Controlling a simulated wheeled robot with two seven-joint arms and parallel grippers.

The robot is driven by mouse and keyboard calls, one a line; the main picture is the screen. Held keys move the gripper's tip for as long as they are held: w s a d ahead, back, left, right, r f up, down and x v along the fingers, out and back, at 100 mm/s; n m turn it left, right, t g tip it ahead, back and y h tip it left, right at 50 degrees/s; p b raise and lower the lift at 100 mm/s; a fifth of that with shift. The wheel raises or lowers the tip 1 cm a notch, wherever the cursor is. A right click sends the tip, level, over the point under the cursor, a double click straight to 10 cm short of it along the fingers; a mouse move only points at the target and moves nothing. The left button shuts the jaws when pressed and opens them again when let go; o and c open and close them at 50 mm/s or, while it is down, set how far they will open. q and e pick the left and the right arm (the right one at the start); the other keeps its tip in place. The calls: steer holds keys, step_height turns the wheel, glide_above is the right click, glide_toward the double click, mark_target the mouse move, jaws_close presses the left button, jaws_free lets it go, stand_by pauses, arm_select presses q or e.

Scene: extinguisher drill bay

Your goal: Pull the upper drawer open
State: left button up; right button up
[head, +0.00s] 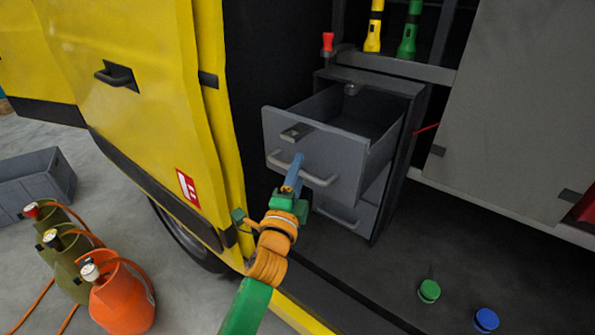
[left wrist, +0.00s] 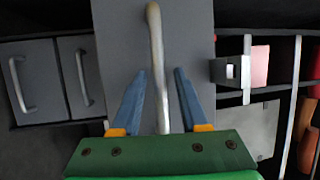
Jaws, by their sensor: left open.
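The upper drawer (head: 290,150) of the dark grey cabinet stands pulled well out in the head view, and its empty-looking inside shows. Its front also fills the middle of the left wrist view (left wrist: 115,60). Its pale bar handle (head: 320,180) runs across the front. My left gripper (head: 298,158) is at this handle with its blue fingers open. In the left wrist view the handle (left wrist: 156,40) lies between the two fingers, with a gap on each side. My right gripper is not in view.
A lower drawer (head: 345,215) below is shut. A yellow vehicle door (head: 130,90) stands at the left. A red, a yellow (head: 374,30) and a green flashlight (head: 408,35) stand above the cabinet. Green (head: 429,291) and blue caps (head: 486,319) lie on the dark floor. Gas cylinders (head: 120,300) stand lower left.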

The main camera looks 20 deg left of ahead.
arm_select(q)
steer(key=s+f+b, duration=0.1)
steer(key=s, duration=0.6)
steer(key=shift+d+f, duration=0.15)
steer(key=shift+d, duration=0.05)
steer(key=s+d+f+n+g+h, duration=0.1)
steer(key=s+f+n+g, duration=0.15)
steer(key=f, duration=0.75)
steer(key=s+f+n+g, duration=0.1)
steer(key=f+g, duration=0.2)
steer(key=f, duration=0.7)
steer(key=s+d+f+n+g+h, duration=0.1)
steer(key=s+f+n+g, duration=0.15)
steer(key=f, duration=0.85)
steer(key=s+a+f+n+g, duration=0.25)
steer(key=s+f+g, duration=0.25)
steer(key=s+f, duration=0.7)
steer(key=s+a+f+n+g, duration=0.2)
steer(key=s+f+g, duration=0.1)
steer(key=s, duration=0.7)
steer(key=s+a+f+n+g+y, duration=0.1)
steer(key=s+f+n+g, duration=0.2)
steer(key=s, duration=0.7)
steer(key=shift+s+a+f+n+p, duration=0.2)
steer(key=shift+a+f+n+p, duration=0.2)
steer(key=shift+f, duration=0.45)
